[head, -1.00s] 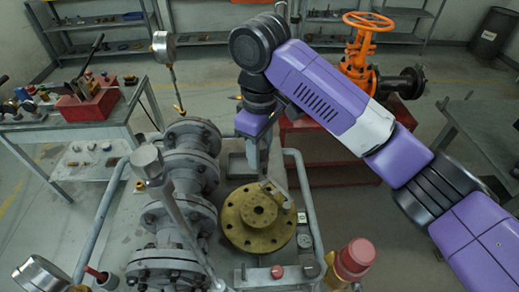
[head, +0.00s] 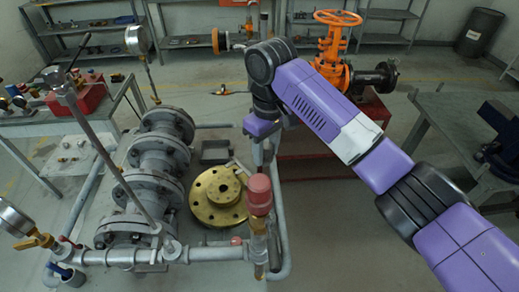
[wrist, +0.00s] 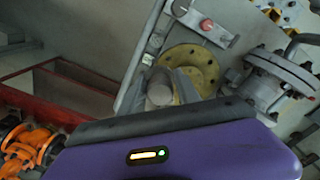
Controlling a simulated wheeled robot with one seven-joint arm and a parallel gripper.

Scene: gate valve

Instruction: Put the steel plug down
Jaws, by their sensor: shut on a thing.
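My gripper (head: 265,153) points down in the head view, beyond the red-capped fitting and at the right edge of the pipe skid. In the wrist view its fingers (wrist: 172,88) are shut on a grey cylinder, the steel plug (wrist: 159,90). The plug's round end faces the camera. In the head view I cannot make out the plug between the fingers. Behind the plug in the wrist view is a brass flange (wrist: 190,58), which also shows in the head view (head: 212,190), left of my gripper.
Grey flanged pipes (head: 150,170) fill the skid's left side. A red-capped fitting (head: 259,190) stands in front of my gripper. A small grey tray (head: 215,152) lies behind the flange. An orange gate valve (head: 333,55) stands behind my arm. A dark workbench (head: 450,140) is at right.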

